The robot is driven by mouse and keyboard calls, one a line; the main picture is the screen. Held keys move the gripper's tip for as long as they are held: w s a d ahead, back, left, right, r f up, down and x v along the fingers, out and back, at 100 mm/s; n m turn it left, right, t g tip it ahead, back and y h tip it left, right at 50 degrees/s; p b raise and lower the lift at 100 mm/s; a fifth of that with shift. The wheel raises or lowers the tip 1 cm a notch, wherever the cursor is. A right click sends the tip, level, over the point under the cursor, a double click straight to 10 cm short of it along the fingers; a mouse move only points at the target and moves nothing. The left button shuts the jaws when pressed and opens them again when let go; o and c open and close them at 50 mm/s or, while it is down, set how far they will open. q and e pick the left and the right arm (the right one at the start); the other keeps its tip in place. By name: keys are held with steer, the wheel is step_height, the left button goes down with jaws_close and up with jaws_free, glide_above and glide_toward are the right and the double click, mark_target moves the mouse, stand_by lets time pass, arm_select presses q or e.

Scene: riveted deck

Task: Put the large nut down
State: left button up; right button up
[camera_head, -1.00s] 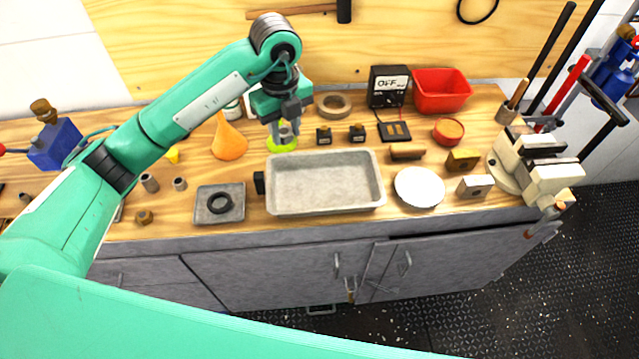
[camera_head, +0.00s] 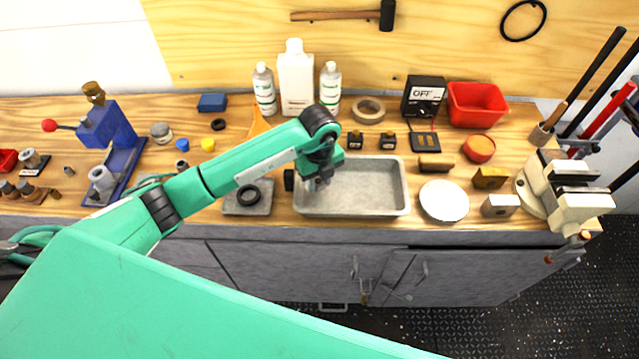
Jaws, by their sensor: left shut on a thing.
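My left gripper (camera_head: 318,184) points down over the left end of the grey metal tray (camera_head: 385,212). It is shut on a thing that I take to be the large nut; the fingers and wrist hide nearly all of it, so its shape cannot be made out. Whether it touches the tray floor cannot be told. The rest of the tray looks empty. My right gripper is not in view.
A small square plate with a black ring (camera_head: 249,194) lies left of the tray. A white plate (camera_head: 444,201) stands to its right. White bottles (camera_head: 296,78) and a tape roll (camera_head: 368,110) stand behind. A vise (camera_head: 565,190) is at the right.

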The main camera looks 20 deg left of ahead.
mark_target(319, 183)
arm_select(q)
step_height(319, 183, down, 2)
steer(key=shift+f, duration=0.4)
steer(key=shift+f, duration=0.2)
steer(key=o, duration=1)
steer(key=shift+r, duration=0.15)
